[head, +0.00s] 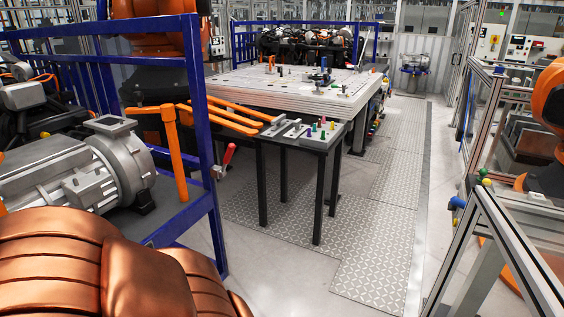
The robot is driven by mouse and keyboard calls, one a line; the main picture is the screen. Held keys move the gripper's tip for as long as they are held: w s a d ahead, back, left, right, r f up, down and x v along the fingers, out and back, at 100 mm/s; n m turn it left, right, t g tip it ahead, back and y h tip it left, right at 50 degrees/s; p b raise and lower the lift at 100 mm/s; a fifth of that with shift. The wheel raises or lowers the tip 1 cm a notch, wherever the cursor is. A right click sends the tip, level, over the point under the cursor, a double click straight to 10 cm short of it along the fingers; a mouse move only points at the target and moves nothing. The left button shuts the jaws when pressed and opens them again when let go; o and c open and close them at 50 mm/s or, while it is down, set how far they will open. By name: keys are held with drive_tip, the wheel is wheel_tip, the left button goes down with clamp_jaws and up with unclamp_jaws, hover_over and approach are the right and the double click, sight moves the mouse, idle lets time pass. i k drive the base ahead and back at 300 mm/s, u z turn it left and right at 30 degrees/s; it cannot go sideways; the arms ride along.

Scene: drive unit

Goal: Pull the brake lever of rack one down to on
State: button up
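Only the head view is given. A blue-framed rack (203,130) stands at the left and carries a grey motor unit (75,180); I cannot read a label saying which rack it is. A small lever with a red grip (229,155) sits on the outer side of the rack's right post. Its grip points up and slightly right from a light metal mount (217,172). My gripper is not in view, and nothing is seen touching the lever.
Copper-coloured ribbed parts, seemingly mine, fill the lower left. Orange bars (225,116) stick out right of the rack. A small black-legged table (317,143) and large worktable (270,85) stand beyond. A metal-framed fence (490,225) stands right. Floor between is clear.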

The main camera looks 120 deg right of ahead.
sight(231, 147)
drive_tip(key=z, duration=3.75)
drive_tip(key=k, duration=0.5)
drive_tip(key=u, duration=1.7)
drive_tip(key=i, duration=1.15)
drive_tip(key=z, duration=0.35)
